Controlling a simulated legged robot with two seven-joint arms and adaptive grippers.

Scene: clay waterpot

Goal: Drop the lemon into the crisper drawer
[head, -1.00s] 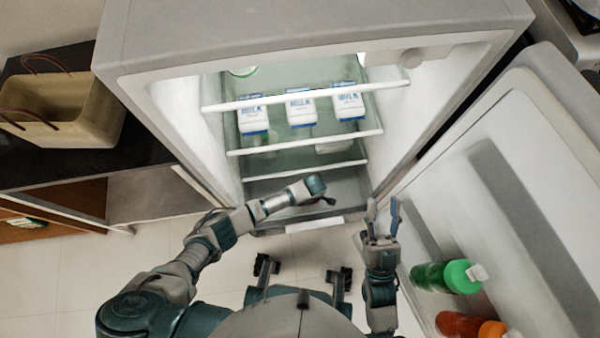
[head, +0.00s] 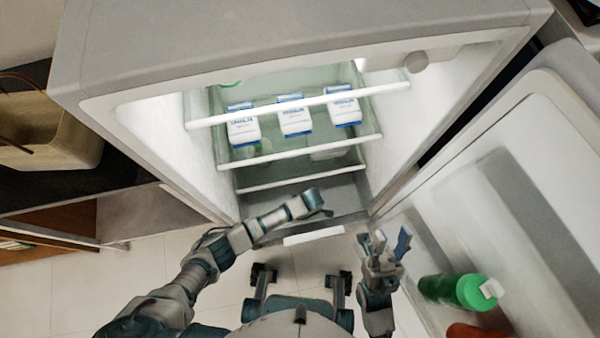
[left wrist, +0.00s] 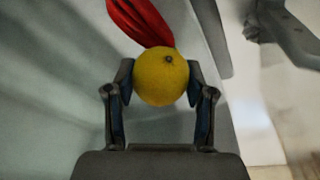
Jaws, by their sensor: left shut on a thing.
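The yellow lemon (left wrist: 160,78) is between the two fingers of my left gripper (left wrist: 160,90) in the left wrist view, and the gripper is shut on it. In the head view my left gripper (head: 318,204) is at the low front of the open fridge, over the drawer; the lemon is hidden there. The crisper drawer (head: 314,233) is at the fridge bottom, its pale front handle showing. A red thing (left wrist: 145,20) lies beyond the lemon in the left wrist view. My right gripper (head: 388,246) is open and empty, right of the drawer.
Milk cartons (head: 295,115) stand on an upper fridge shelf. The open fridge door (head: 500,190) at the right holds a green bottle (head: 455,291) and a red one (head: 470,331). A basket (head: 50,135) sits on the dark counter at the left.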

